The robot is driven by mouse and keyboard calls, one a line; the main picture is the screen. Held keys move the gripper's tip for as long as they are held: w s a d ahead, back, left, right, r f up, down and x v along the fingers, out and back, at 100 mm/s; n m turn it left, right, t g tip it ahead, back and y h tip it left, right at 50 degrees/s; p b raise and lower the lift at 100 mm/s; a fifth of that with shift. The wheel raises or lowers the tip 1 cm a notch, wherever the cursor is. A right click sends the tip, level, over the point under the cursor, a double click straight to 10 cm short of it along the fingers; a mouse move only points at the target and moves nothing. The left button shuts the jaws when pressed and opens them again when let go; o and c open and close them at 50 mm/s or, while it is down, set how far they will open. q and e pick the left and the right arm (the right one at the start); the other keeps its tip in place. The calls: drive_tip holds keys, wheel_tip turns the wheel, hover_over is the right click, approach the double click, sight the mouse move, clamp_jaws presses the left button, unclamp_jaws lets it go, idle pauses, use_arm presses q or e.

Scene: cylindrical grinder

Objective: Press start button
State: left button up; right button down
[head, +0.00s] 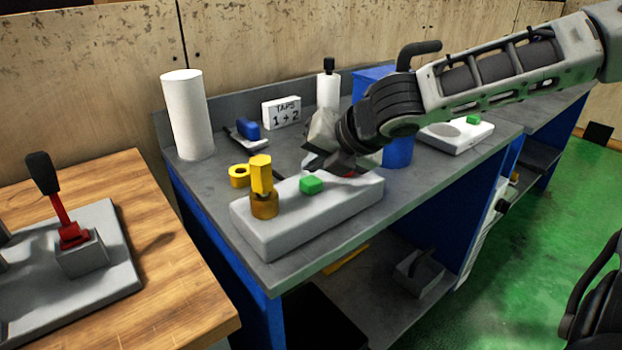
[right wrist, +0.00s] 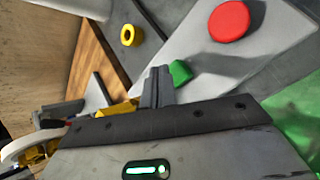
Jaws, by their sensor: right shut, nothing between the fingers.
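A light grey control box (head: 300,222) lies on the grey bench, with a green button (head: 311,184) on top. The green button also shows in the right wrist view (right wrist: 180,72), just beyond the fingertips. A red button (right wrist: 229,20) sits on the same box; in the head view my gripper mostly hides it. My right gripper (head: 342,163) is shut and empty, low over the box's right part, right of the green button. In the right wrist view its closed fingers (right wrist: 158,86) appear beside the green button; contact cannot be told. My left gripper is out of view.
A yellow knob (head: 262,175) stands upright on the box's left end, near a yellow ring (head: 238,176). A white cylinder (head: 187,115), a "TAPS 1+2" sign (head: 282,112) and a blue bin (head: 398,150) stand behind. Another box with a green button (head: 473,119) is farther right.

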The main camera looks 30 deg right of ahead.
sight(316, 183)
drive_tip(key=shift+f, duration=0.45)
drive_tip(key=shift+f+b, duration=0.55)
drive_tip(key=shift+f, duration=0.05)
idle(0.8)
drive_tip(key=shift+r+p, duration=1)
drive_tip(key=shift+p, duration=0.15)
wheel_tip(316, 183, up, 5)
drive_tip(key=p, duration=0.5)
drive_tip(key=shift+r+p, duration=0.1)
drive_tip(key=shift+p, duration=0.2)
